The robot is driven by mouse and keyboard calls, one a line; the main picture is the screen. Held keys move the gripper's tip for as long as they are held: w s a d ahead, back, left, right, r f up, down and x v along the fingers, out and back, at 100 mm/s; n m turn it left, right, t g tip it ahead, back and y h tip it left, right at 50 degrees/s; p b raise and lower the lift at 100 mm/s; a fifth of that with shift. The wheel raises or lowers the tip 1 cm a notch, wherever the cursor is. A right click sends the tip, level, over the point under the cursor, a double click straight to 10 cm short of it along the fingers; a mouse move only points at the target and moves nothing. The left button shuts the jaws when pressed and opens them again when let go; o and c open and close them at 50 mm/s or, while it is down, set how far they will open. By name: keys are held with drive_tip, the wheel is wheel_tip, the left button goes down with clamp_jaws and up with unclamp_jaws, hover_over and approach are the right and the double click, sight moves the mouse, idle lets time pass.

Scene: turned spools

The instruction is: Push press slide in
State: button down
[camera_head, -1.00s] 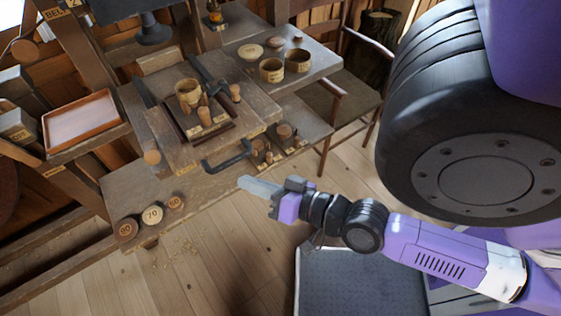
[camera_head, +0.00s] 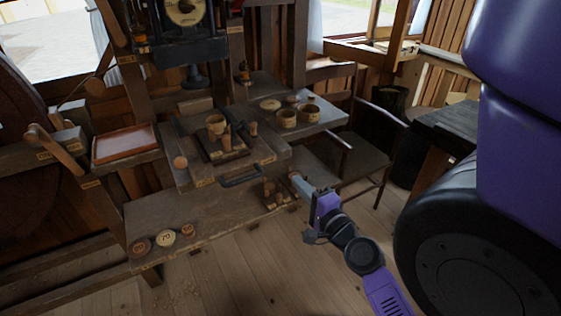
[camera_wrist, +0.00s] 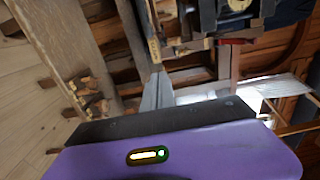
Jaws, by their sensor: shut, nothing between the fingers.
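The press slide (camera_head: 265,158) is a thick wooden board with a dark bar handle (camera_head: 240,178) on its front edge. It stands out toward me in front of the press (camera_head: 183,50). On it a dark plate (camera_head: 240,152) carries a wooden cup (camera_head: 216,122) and small turned pegs. My gripper (camera_head: 296,180) is shut and empty, to the right of the handle and apart from it, by the low shelf's small pegs (camera_head: 275,190). In the wrist view the pale fingers (camera_wrist: 158,93) are together; the slide cannot be made out clearly there.
Two wooden cups (camera_head: 287,118) and a shallow dish (camera_head: 270,104) stand on the right side table. A chair (camera_head: 365,150) is behind my gripper. A reddish tray (camera_head: 124,143) lies at left. Numbered discs (camera_head: 165,239) lie on the lower bench. The floor in front is clear.

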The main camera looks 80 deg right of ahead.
drive_tip(key=p, duration=0.3)
approach(259, 138)
drive_tip(key=v, duration=0.5)
drive_tip(key=shift+s, duration=0.1)
drive_tip(key=shift+w+d+f, duration=0.15)
drive_tip(key=shift+w+d, duration=0.3)
drive_tip(key=shift+d, duration=0.05)
drive_tip(key=b+x, duration=0.1)
drive_tip(key=x, duration=1.2)
drive_tip(key=shift+w+d+b, duration=0.2)
drive_tip(key=shift+w+b, duration=0.1)
drive_tip(key=shift+b, duration=0.05)
